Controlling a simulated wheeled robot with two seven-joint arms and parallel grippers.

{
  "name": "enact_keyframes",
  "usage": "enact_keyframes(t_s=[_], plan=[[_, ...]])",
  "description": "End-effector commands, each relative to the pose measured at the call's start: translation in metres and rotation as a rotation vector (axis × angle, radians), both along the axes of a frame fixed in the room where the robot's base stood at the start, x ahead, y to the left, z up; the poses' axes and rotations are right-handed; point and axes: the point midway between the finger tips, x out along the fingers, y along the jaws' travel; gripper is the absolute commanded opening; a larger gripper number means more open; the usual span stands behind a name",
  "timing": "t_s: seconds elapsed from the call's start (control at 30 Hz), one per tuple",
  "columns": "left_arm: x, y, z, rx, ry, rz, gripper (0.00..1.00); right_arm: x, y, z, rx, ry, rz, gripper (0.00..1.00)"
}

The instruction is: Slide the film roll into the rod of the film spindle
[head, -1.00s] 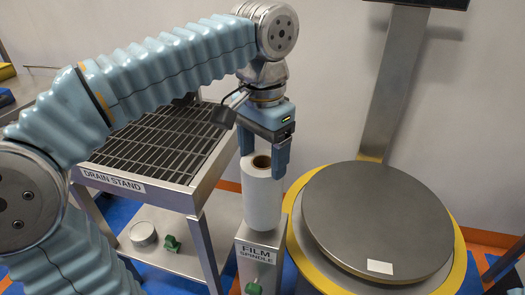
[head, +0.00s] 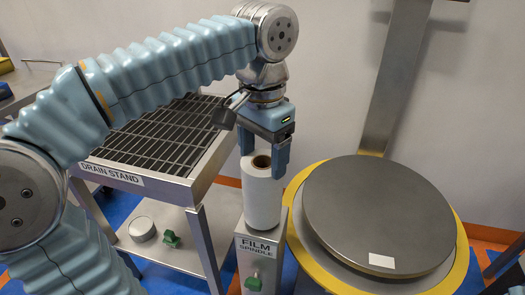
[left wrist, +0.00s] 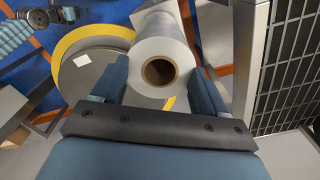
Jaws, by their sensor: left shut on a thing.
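The white film roll (head: 262,196) stands upright over the top of the grey film spindle stand (head: 259,262), which is labelled FILM SPINDLE. Its brown core opening faces up. My left gripper (head: 264,160) points down and is shut on the upper part of the roll, one finger on each side. In the left wrist view the roll (left wrist: 160,60) lies between the two fingers (left wrist: 160,88). The rod is not visible, and the roll's lower end looks at or very near the stand's top. I cannot tell if the rod is inside the core. My right gripper is not in view.
A drain stand (head: 120,179) with a black grate is left of the spindle, with a round tin (head: 142,230) and a green object (head: 171,240) on its lower shelf. A round grey turntable (head: 378,215) with a yellow rim stands close on the right.

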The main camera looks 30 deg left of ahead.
Motion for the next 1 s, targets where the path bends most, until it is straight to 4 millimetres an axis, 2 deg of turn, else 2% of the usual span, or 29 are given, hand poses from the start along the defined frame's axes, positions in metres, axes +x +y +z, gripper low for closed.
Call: enact_keyframes(t_s=[0.53,0.57,0.6,0.73,1.0], plan=[[0.000,0.000,-0.012,0.000,0.000,0.000,0.26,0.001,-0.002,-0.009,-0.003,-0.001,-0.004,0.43],[0.000,0.000,-0.012,0.000,0.000,0.000,0.75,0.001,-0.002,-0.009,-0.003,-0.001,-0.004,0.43],[0.000,0.000,-0.012,0.000,0.000,0.000,0.81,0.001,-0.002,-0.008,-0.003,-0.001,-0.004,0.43],[0.000,0.000,-0.012,0.000,0.000,0.000,1.00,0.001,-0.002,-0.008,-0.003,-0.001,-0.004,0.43],[0.000,0.000,-0.010,0.000,0.001,0.000,1.00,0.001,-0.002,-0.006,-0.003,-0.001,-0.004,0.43]])
